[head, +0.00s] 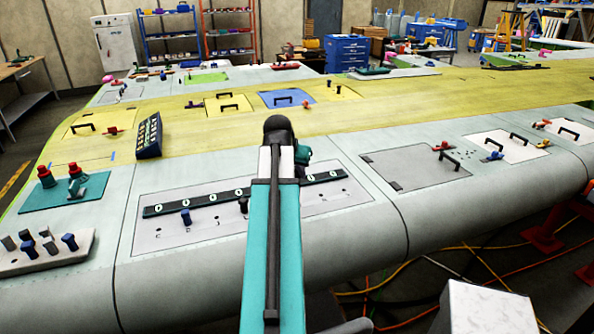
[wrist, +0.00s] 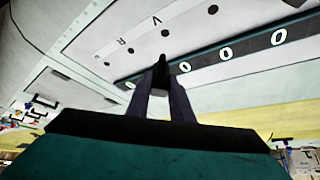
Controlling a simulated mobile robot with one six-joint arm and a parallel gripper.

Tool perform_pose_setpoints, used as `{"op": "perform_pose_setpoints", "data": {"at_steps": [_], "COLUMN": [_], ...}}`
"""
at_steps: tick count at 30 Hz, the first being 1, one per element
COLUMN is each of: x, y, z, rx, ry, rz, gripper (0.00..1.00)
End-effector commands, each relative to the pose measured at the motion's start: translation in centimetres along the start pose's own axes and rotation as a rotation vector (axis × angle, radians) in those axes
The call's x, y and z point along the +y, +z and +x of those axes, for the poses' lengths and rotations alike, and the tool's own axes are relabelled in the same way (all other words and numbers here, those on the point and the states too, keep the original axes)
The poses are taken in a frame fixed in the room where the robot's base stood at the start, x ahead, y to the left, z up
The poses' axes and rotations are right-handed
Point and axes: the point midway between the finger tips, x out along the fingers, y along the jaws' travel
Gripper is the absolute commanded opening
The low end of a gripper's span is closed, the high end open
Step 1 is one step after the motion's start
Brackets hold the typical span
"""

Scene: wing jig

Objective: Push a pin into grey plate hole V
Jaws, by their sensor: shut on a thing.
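In the wrist view, my gripper (wrist: 160,88) is shut on a dark pin (wrist: 161,70), which points towards the grey plate. The grey plate (wrist: 185,48) shows a row of dark round holes with letters beside them. The hole nearest the letter V, hole V (wrist: 165,33), looks empty, a little beyond the pin's tip in the picture. The pin appears apart from the hole, but the exact gap cannot be told. In the head view the grey plate (head: 335,203) lies on the wing, and my arm hides the gripper.
A dark strip (head: 160,210) with white-ringed marks runs along the plate. A dark pin-like piece (head: 243,206) shows beside my arm. A light block (head: 20,262) with several pins stands at the left, near a teal mat (head: 95,190) with red parts. A dark box (head: 149,137) lies behind.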

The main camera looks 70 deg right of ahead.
Motion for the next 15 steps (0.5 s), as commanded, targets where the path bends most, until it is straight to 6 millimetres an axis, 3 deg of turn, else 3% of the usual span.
{"op": "perform_pose_setpoints", "data": {"at_steps": [15], "x": [0.1], "y": [2.3], "z": [3.5], "rx": [0.0], "ry": [0.001], "rz": [0.001], "gripper": [0.0]}}
